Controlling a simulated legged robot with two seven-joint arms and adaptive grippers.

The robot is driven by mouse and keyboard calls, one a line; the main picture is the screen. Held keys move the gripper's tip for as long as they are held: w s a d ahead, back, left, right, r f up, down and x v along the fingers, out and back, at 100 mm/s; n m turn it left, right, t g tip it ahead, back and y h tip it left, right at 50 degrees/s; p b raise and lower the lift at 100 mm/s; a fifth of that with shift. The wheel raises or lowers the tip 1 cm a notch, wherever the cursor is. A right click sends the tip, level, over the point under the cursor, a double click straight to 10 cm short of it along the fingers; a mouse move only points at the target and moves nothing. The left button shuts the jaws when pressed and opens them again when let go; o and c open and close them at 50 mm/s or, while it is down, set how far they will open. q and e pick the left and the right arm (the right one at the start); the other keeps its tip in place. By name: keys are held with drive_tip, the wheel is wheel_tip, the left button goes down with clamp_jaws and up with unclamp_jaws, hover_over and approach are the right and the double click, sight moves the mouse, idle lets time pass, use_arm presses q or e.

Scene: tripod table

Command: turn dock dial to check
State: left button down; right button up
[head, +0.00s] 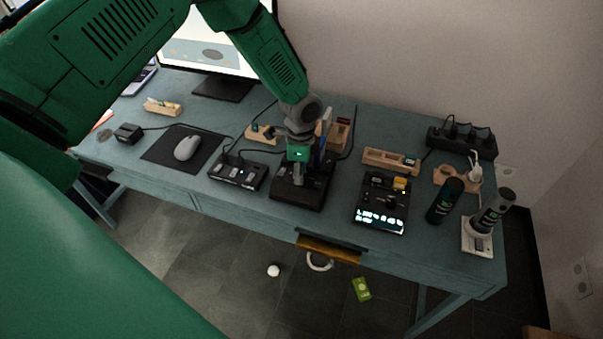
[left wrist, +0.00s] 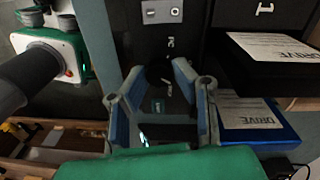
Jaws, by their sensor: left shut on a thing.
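The black dock (head: 312,196) stands near the table's front edge in the head view, left of the middle of the free front edge. My left gripper (head: 298,174) points down onto it from above and hides its dial there. In the left wrist view, the two grey-blue fingers of my left gripper (left wrist: 164,100) stand on either side of a dark round dial (left wrist: 160,76) and are shut on it. Small white marks show on the dock's dark panel (left wrist: 190,55), too blurred to tell the dial's setting. A blue drive (left wrist: 262,130) labelled DRIVE stands beside the fingers. My right gripper is out of view.
A black switch box (head: 238,172) is left of the dock, and a device with a lit display (head: 380,215) is right of it. A mouse (head: 187,147), dark bottle (head: 445,199) and power strip (head: 462,139) are also on the table (head: 345,213).

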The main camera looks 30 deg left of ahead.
use_arm(q)
drive_tip(key=m, duration=0.5)
drive_tip(key=shift+w+a+r+m, duration=0.15)
drive_tip(key=shift+m, duration=0.15)
idle(0.4)
drive_tip(key=c, duration=1.3)
unclamp_jaws()
drive_tip(key=shift+r, duration=0.1)
wheel_tip(320, 180, up, 8)
drive_tip(key=shift+w+f, duration=0.15)
drive_tip(key=shift+f, duration=0.1)
